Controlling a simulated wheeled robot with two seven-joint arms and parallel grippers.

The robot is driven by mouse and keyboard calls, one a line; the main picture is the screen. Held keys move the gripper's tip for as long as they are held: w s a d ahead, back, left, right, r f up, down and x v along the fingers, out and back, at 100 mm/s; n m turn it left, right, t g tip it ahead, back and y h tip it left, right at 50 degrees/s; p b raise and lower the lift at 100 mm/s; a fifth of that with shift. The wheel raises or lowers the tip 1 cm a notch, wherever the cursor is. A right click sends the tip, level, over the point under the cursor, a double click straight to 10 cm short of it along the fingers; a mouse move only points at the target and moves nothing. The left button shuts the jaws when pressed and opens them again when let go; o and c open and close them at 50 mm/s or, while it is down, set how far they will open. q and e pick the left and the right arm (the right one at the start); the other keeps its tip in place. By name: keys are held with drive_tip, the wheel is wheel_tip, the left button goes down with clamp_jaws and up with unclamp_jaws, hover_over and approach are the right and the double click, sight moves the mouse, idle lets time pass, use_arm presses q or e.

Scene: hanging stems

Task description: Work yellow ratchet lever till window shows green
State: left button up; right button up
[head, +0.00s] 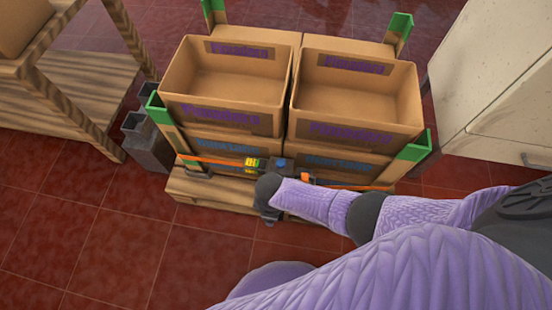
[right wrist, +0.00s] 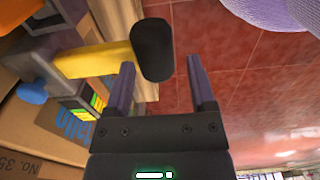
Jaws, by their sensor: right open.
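The yellow ratchet lever (right wrist: 95,60) ends in a black grip (right wrist: 153,48) in the right wrist view. My right gripper (right wrist: 161,64) is open, with the black grip at the mouth between its fingertips, nearer the left finger; I cannot tell whether they touch. The ratchet's indicator (right wrist: 88,103) shows green and yellow bars beside the lever; a small yellow and green part (head: 252,164) also shows in the head view. A blue knob (right wrist: 32,92) sits on the ratchet. In the head view my right arm hides most of the ratchet. My left gripper is not in view.
An orange strap (head: 215,161) runs across cardboard boxes (head: 225,120) with green corner guards (head: 412,150) on a wooden pallet (head: 205,190). A wooden rack (head: 75,88) stands at left, a pale cabinet (head: 490,70) at right. Red tiled floor (head: 110,235) is clear in front.

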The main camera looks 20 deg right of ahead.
drive_tip(key=o, duration=0.3)
use_arm(q)
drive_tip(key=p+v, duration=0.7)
drive_tip(key=p, duration=0.1)
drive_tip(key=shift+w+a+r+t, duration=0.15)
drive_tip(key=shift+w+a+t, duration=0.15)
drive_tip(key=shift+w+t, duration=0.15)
use_arm(e)
wheel_tip(320, 180, up, 9)
